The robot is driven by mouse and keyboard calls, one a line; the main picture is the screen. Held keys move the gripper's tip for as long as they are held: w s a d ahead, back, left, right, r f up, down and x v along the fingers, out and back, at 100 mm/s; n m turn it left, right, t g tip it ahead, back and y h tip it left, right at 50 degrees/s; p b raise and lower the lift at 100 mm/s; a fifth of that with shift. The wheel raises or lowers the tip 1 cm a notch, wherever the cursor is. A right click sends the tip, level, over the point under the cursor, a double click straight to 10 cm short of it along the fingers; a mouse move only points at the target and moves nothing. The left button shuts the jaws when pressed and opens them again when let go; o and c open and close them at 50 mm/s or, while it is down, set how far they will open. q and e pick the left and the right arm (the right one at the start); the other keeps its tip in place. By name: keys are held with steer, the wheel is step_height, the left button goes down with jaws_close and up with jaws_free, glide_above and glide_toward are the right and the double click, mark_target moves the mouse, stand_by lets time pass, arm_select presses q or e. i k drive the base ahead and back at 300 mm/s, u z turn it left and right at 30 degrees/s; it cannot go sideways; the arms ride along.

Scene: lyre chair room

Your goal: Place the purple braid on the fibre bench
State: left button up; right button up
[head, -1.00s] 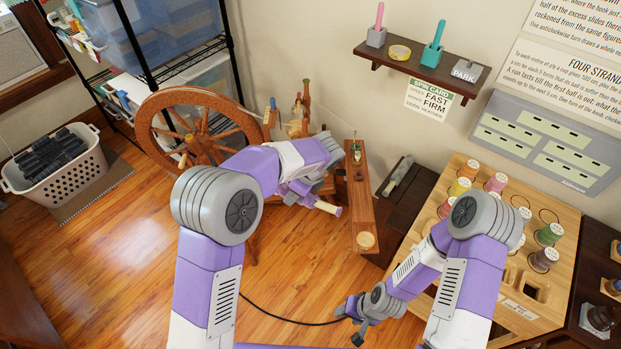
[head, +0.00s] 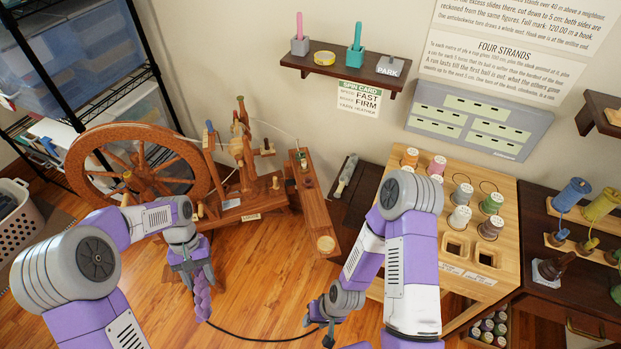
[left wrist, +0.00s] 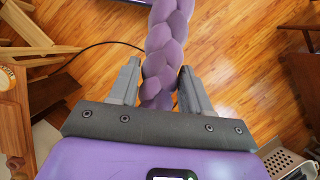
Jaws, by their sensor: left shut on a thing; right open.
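The purple braid (head: 201,300) hangs down from my left gripper (head: 188,262) over the wooden floor, in front of the spinning wheel. In the left wrist view the thick plaited braid (left wrist: 168,42) runs between the two grey fingers, which are shut on it. Its far end leaves the top of that picture. My right gripper (head: 318,328) is low over the floor at the lower middle, open, with nothing seen in it. No surface in view is clearly marked as the fibre bench.
The spinning wheel (head: 140,165) stands at the left, with a narrow wooden plank (head: 314,212) beside it. A pale spool rack (head: 480,265) and a dark table (head: 545,290) stand at the right. A black cable (head: 260,338) lies on the floor.

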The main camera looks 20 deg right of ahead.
mark_target(365, 181)
steer(key=u, duration=1.45)
steer(key=i, duration=1.05)
steer(key=z, duration=3.4)
